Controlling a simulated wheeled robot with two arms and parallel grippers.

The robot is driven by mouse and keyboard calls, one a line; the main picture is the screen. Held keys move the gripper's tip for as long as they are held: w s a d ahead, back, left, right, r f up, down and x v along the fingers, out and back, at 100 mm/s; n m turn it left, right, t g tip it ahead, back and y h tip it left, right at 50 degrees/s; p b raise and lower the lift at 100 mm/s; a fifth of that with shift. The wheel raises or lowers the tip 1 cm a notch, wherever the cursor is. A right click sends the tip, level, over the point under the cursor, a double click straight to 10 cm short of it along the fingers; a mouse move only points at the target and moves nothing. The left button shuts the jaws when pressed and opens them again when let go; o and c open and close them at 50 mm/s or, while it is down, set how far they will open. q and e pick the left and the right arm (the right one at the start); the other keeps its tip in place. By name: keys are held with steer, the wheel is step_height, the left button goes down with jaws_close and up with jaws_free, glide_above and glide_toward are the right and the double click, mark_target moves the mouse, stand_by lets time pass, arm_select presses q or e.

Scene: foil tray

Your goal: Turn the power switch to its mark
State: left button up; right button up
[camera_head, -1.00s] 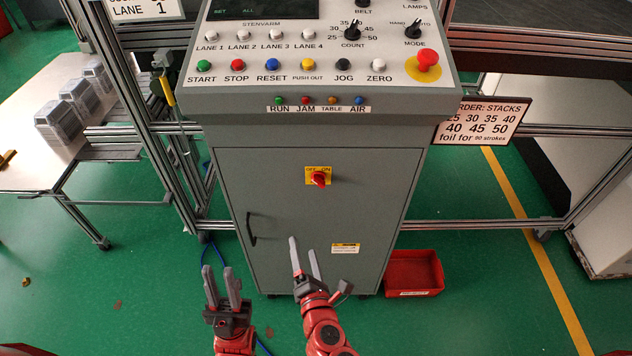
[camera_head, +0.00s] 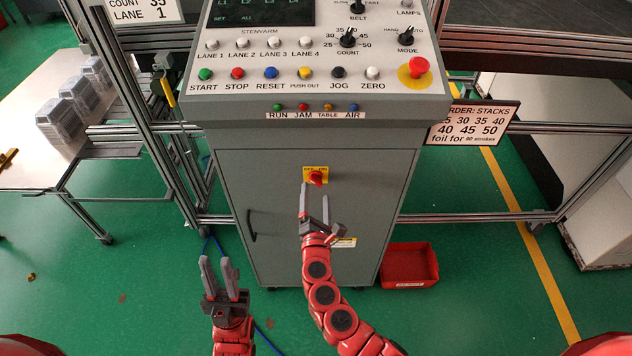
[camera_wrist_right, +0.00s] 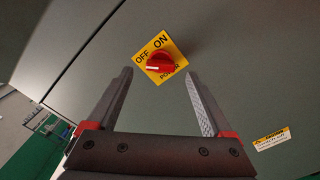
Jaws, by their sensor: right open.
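The power switch (camera_head: 316,178) is a red knob on a yellow plate on the front of the grey cabinet. In the right wrist view the red knob (camera_wrist_right: 160,64) sits on its plate marked OFF, ON and POWER; its pale pointer line points toward the OFF side. My right gripper (camera_head: 314,192) is open just below the switch in the head view. In the right wrist view its two fingers (camera_wrist_right: 161,78) are apart with the knob beyond and between them, apparently not touching it. My left gripper (camera_head: 219,262) is open and empty, low at the left of the cabinet.
The control panel (camera_head: 320,70) with several buttons and knobs overhangs above the switch. A door handle (camera_head: 251,226) is at the cabinet's left. A red bin (camera_head: 409,265) stands on the floor at right. Metal frames flank the cabinet.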

mark_target(316, 184)
steer(key=shift+w, duration=2.25)
steer(key=shift+f, duration=0.1)
jaws_close()
